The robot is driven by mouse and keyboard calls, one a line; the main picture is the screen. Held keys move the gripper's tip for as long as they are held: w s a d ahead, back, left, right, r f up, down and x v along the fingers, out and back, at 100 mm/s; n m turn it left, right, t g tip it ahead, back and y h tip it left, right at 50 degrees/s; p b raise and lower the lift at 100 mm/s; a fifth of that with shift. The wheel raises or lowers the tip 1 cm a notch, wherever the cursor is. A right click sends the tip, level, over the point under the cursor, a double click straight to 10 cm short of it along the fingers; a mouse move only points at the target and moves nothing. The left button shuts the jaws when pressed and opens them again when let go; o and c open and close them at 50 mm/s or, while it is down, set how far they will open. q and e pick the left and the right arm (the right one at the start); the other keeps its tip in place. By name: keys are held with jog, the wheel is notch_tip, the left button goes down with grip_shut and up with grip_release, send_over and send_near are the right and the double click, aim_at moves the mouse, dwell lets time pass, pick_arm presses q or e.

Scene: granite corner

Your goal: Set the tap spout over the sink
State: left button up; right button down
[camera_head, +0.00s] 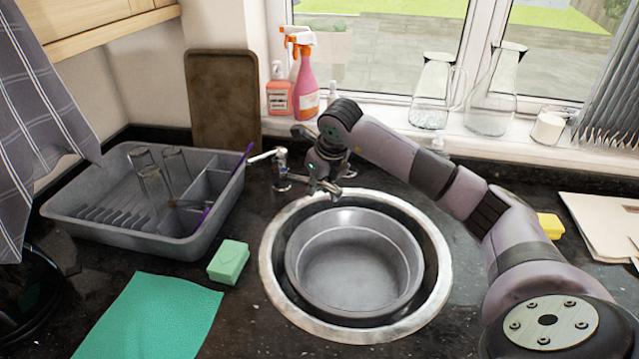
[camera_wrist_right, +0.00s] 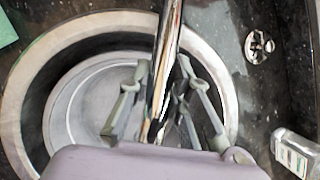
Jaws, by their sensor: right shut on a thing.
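The chrome tap (camera_head: 281,165) stands on the black worktop behind the left back of the round sink (camera_head: 270,270). A pale lever sticks out left from its top. My right gripper (camera_head: 328,186) is at the sink's back rim, shut on the spout. In the right wrist view the chrome spout (camera_wrist_right: 172,40) runs down between the fingers of my gripper (camera_wrist_right: 160,105), across the sink rim (camera_wrist_right: 30,70). The gripper hides the spout's far end, so I cannot tell how far it reaches over the bowl. My left gripper is not in view.
A grey basin (camera_head: 355,240) sits in the sink. A dish rack (camera_head: 85,205) with glasses stands left, near a green sponge (camera_head: 228,262) and teal cloth (camera_head: 150,318). Spray bottles (camera_head: 306,88) and glass jugs (camera_head: 436,90) stand behind. My right arm crosses the right side.

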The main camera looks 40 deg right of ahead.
jog(key=shift+a, duration=0.1)
jog(key=c, duration=1.5)
grip_release()
jog(key=shift+c, duration=0.2)
jog(key=shift+o, duration=0.5)
jog(key=v, duration=1.2)
jog(key=shift+r, duration=0.1)
